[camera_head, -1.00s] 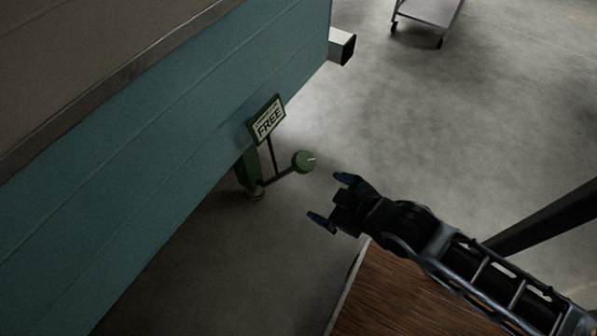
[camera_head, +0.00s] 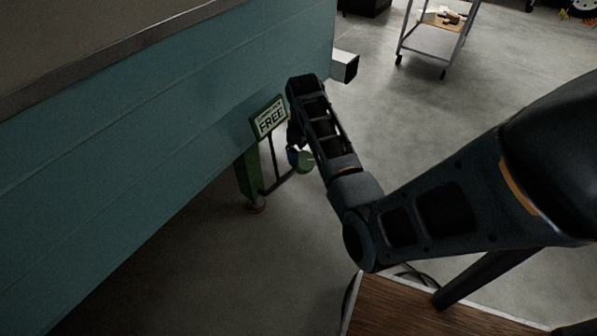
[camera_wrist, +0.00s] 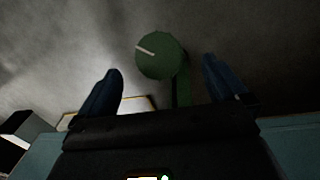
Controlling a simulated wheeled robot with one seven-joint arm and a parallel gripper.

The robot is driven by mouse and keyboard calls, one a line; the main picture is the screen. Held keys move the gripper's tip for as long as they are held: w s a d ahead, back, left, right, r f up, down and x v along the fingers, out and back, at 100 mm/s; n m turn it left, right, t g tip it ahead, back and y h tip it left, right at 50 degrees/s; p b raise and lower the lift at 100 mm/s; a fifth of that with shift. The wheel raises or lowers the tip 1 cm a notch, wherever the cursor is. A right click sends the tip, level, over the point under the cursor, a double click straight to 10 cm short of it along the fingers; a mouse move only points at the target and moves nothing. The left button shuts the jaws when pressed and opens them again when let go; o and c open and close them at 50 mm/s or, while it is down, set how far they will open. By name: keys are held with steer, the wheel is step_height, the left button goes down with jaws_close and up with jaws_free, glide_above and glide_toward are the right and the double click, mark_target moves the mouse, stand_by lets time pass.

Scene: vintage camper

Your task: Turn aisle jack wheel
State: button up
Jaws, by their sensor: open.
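The green jack wheel (camera_head: 301,161) is at the end of a dark arm by the green jack leg (camera_head: 247,178) beside the teal camper wall. In the head view it is partly hidden by my gripper (camera_head: 292,146), whose far finger is hidden. In the wrist view the round wheel (camera_wrist: 161,56) with a pale line on its face lies ahead of my gripper (camera_wrist: 165,88), roughly between the open fingertips. Nothing is held. I cannot tell whether a finger touches the wheel. A sign reading FREE (camera_head: 270,118) stands above the jack.
The camper wall (camera_head: 150,140) runs along the left. A square bumper end (camera_head: 345,66) sticks out behind my arm. A wheeled cart (camera_head: 430,35) stands at the back. A wooden-topped surface (camera_head: 400,308) is at the bottom.

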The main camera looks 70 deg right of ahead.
mark_target(304, 159)
steer(key=shift+w+d+r+y, duration=0.2)
steer(key=shift+d+r+y, duration=0.15)
steer(key=shift+r, duration=0.2)
steer(key=shift+d+f+b, duration=0.15)
steer(key=shift+f+b, duration=1.1)
steer(key=shift+f, duration=2.55)
steer(key=shift+c, duration=0.2)
steer(key=c, duration=1)
steer(key=shift+r+p, duration=0.1)
steer(key=shift+p, duration=0.2)
